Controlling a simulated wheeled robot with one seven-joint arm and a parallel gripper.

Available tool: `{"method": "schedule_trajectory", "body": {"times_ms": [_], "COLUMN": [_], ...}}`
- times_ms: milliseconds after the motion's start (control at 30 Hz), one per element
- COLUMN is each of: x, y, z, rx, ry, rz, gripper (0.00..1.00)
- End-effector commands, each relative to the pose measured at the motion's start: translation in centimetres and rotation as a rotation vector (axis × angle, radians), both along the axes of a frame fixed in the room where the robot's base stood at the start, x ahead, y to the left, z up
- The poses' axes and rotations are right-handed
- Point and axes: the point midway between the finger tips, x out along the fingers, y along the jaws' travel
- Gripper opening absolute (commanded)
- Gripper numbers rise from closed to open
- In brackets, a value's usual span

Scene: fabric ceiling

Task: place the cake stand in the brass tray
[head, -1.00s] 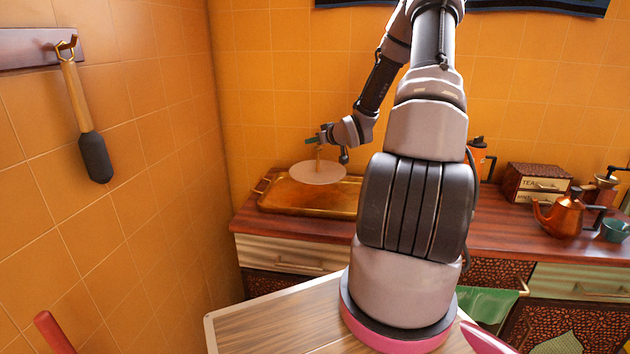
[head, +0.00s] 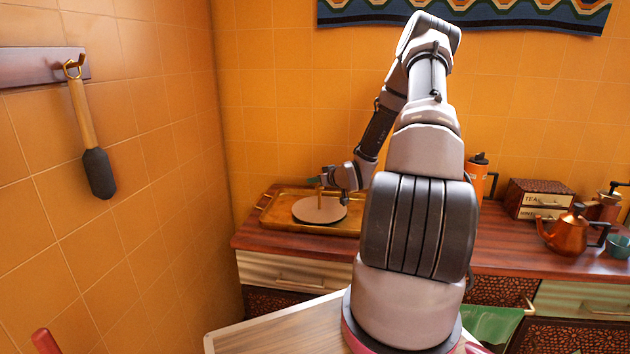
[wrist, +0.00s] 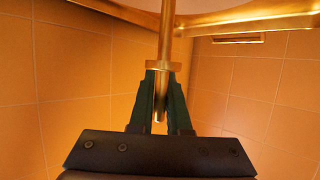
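The cake stand is a round pale plate (head: 320,210) with a thin upright brass rod rising from its middle. In the head view the plate is level and over the floor of the brass tray (head: 275,216), within its rim; I cannot tell whether it touches the tray. My gripper (head: 320,181) is at the upper part of the rod. In the wrist view the two dark green fingers (wrist: 163,78) are closed around the brass rod (wrist: 166,35), and the tray's brass rim (wrist: 262,23) crosses the top.
The wooden counter (head: 515,252) carries an orange flask (head: 477,175), a tea box (head: 535,200), a copper kettle (head: 567,235) and a teal cup (head: 619,246), all right of my arm. A tiled wall (head: 160,170) stands close on the left.

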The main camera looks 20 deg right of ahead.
Motion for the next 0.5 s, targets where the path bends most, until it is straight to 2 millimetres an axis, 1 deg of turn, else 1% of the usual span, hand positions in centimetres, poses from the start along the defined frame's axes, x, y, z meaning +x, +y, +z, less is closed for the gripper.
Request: {"method": "schedule_trajectory", "body": {"times_ms": [33,67,333,433,500], "x": [-0.01,-0.01,-0.01,0.0,-0.57], "y": [0.0,0.0,0.0,-0.01,-0.21], "z": [0.0,0.0,0.03,0.34,0.55], "rx": [0.0,0.0,0.0,0.0,0.0], "ry": [0.0,0.001,0.0,0.0,0.001], "rz": [0.0,0.0,0.0,0.0,-0.002], "gripper": [0.34,0.44,0.44,0.44,0.44]}}
